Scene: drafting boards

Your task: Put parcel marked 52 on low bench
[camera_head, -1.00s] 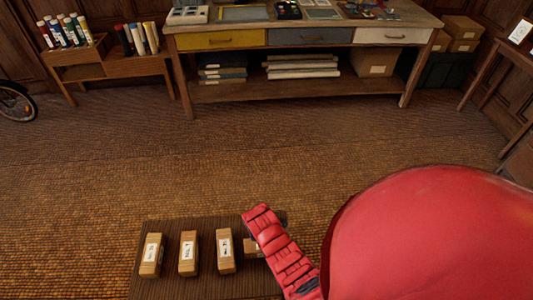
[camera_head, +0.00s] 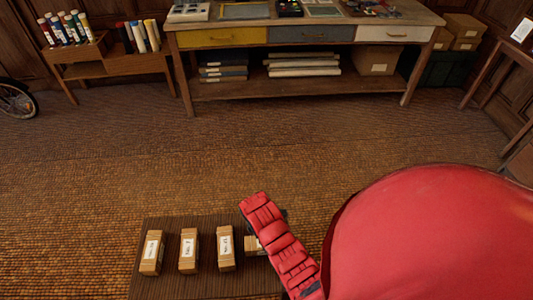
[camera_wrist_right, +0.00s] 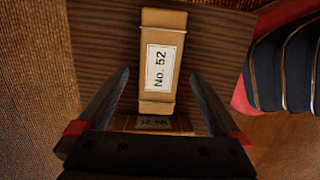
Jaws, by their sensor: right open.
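The parcel marked No. 52 (camera_wrist_right: 160,45) is a tan box with a white label, on a dark slatted wooden top in the right wrist view. My right gripper (camera_wrist_right: 158,78) is open, its two fingers apart on either side of the parcel's near end. In the head view my red right arm reaches over the low dark slatted top (camera_head: 205,224) and hides most of the gripper. A parcel partly covered by the arm (camera_head: 253,246) lies there; I cannot read its label. My left gripper is not in view.
Three more tan parcels stand in a row: left (camera_head: 151,252), middle (camera_head: 188,251) and right (camera_head: 225,248). A second labelled box (camera_wrist_right: 152,123) shows below the gripper. A long workbench (camera_head: 300,92) and a rack of rolls (camera_head: 110,66) stand behind open floor.

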